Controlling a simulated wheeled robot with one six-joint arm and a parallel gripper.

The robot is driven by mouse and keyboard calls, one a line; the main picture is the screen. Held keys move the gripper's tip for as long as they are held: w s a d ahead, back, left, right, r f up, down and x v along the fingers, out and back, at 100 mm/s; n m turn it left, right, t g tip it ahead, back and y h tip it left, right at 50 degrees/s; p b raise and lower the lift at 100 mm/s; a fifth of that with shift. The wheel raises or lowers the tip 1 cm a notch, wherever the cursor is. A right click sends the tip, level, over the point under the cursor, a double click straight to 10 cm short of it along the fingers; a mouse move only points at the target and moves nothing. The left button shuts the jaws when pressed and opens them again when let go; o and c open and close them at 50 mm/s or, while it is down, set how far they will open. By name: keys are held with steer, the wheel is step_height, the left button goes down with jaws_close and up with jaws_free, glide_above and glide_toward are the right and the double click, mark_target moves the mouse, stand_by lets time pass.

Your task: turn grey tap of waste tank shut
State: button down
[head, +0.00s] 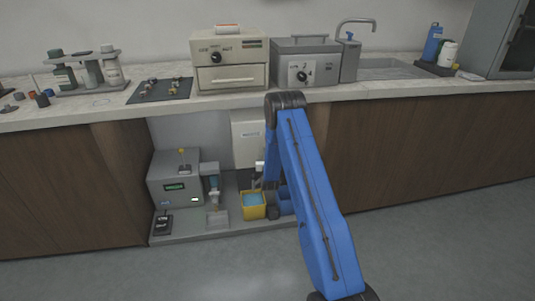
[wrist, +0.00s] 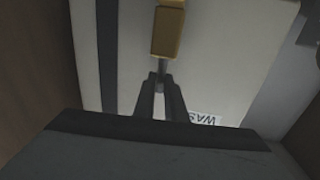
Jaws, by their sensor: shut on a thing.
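The white waste tank (head: 247,130) stands in the open bay under the bench, its label facing out. In the wrist view its pale face (wrist: 225,50) fills the background, with the label upside down at lower right. A brass-coloured fitting (wrist: 168,30) shows at the top of the wrist view. The small grey tap (wrist: 161,67) is next to the fitting's end. My gripper (wrist: 160,82) is shut on the tap, its dark fingers close together around it. In the head view my blue arm partly hides the tank, and the tap's handle angle is hard to tell.
A yellow tub (head: 254,212) with blue liquid stands below the tank. A grey machine (head: 174,187) stands left of it. Brown cabinet fronts (head: 415,145) flank the bay, and the benchtop (head: 300,92) overhangs it. The floor in front is clear.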

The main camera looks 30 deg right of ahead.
steer(key=m+g+h, duration=0.1)
steer(key=m+h, duration=0.1)
steer(key=m+g+h, duration=0.1)
steer(key=g+h, duration=0.1)
steer(key=shift+w+a+m+h, duration=0.2)
steer(key=shift+a+m+h, duration=0.2)
steer(key=m+g+h, duration=0.2)
steer(key=g, duration=0.1)
steer(key=m+g+h, duration=0.1)
steer(key=shift+w+a, duration=0.15)
steer(key=shift+w, duration=0.1)
steer(key=m+g+h, duration=0.1)
steer(key=m+g, duration=0.1)
steer(key=g, duration=0.1)
steer(key=m+g+h, duration=0.1)
steer(key=m+g, duration=0.1)
steer(key=g, duration=0.1)
steer(key=w+m+g, duration=0.1)
steer(key=m+g, duration=0.1)
steer(key=g, duration=0.1)
steer(key=shift+h, duration=0.4)
steer(key=shift+m+g, duration=0.4)
steer(key=shift+g, duration=0.1)
steer(key=c, duration=1.8)
jaws_free()
steer(key=shift+a, duration=0.15)
steer(key=a, duration=1.7)
steer(key=shift+w, duration=0.25)
